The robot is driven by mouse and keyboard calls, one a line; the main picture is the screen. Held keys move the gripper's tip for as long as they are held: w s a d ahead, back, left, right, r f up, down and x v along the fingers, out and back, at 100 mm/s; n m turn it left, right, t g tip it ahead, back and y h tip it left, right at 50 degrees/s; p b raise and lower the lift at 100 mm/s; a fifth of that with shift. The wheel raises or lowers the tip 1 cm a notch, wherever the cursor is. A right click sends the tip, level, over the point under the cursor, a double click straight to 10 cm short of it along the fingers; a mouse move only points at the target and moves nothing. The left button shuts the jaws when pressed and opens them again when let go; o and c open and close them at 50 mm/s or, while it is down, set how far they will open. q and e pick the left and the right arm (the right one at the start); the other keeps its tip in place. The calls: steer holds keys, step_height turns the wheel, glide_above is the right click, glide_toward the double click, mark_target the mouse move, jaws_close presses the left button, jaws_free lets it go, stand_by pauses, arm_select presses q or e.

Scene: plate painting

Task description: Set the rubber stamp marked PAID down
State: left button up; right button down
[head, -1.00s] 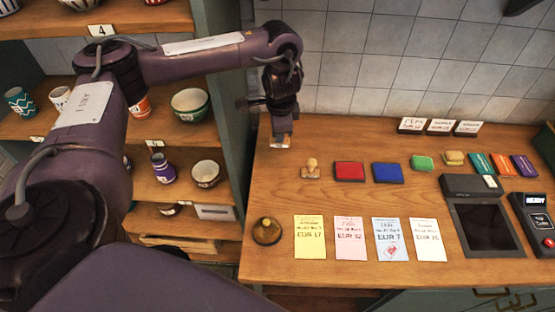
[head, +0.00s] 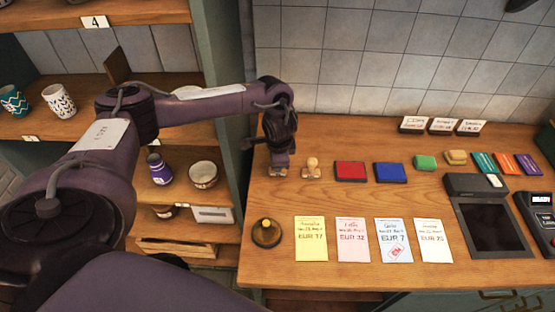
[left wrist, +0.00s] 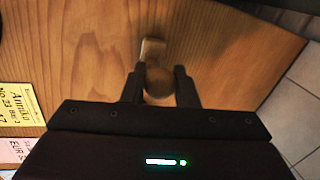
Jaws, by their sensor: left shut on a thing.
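My left gripper (head: 279,160) is shut on a wooden-handled rubber stamp (head: 278,172), at the left end of the counter (head: 350,272). In the left wrist view the stamp's round handle (left wrist: 159,84) sits between the two fingers (left wrist: 160,86), and its block points away from them. The stamp is at or just above the wood; I cannot tell if it touches. Its marking is hidden. A second wooden stamp (head: 312,168) stands upright just to its right. My right gripper is not in view.
A red ink pad (head: 350,171) and a blue one (head: 390,172) lie further right. A brass bell (head: 266,232) stands in front, beside a yellow slip (head: 311,238) and other slips. The blue slip (head: 396,240) bears a red mark. Shelves (head: 190,190) stand left.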

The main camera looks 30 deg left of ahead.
arm_select(q)
steer(key=o, duration=0.8)
steer(key=shift+f, duration=0.1)
steer(key=p+v, duration=0.3)
steer(key=v, duration=0.9)
